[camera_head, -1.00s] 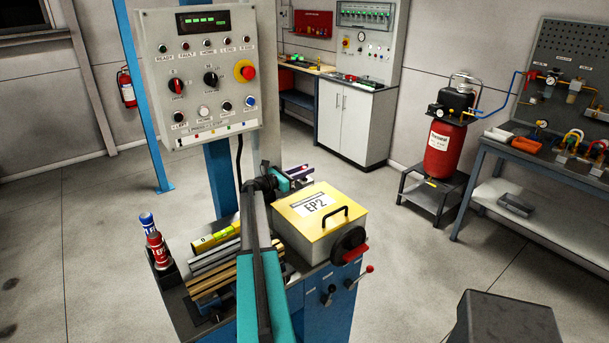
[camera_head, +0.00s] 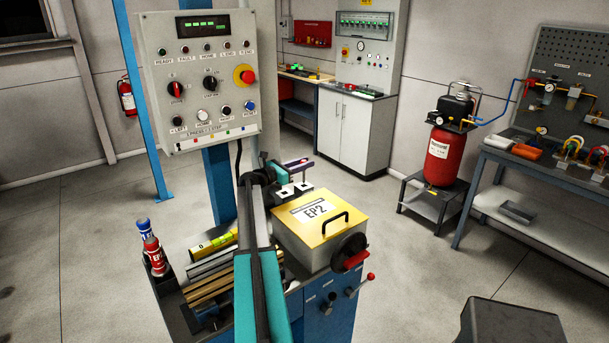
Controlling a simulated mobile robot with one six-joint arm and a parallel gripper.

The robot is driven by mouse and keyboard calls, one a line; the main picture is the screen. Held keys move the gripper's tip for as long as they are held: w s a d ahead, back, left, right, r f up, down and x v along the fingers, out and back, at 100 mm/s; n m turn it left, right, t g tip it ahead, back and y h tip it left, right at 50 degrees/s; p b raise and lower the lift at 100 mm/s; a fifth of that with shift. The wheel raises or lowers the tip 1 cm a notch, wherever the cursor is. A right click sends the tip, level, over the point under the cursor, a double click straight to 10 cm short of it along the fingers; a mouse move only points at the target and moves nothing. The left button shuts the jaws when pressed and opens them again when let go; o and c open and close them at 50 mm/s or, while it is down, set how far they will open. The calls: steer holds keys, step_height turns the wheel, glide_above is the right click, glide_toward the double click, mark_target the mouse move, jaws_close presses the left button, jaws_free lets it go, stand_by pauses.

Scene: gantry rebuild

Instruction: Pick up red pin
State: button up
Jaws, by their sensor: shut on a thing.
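My teal and dark arm reaches away from me over the bench. My gripper (camera_head: 283,170) is at its far end, behind the yellow-lidded box, small and partly hidden by my own wrist. It is shut on a thin dark-red bar, which looks like the red pin (camera_head: 301,163). The bar lies roughly level, above white blocks with dark openings (camera_head: 294,190). The fingertips and their exact hold are too small to make out.
The yellow-lidded EP2 box (camera_head: 318,217) stands right of my arm, with levers at its front. Metal and brass bars (camera_head: 210,275) and red and blue bottles (camera_head: 153,250) are on the left. A control panel (camera_head: 200,80) rises behind.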

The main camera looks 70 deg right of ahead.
steer(key=shift+r+b, duration=0.55)
steer(key=shift+r, duration=1.6)
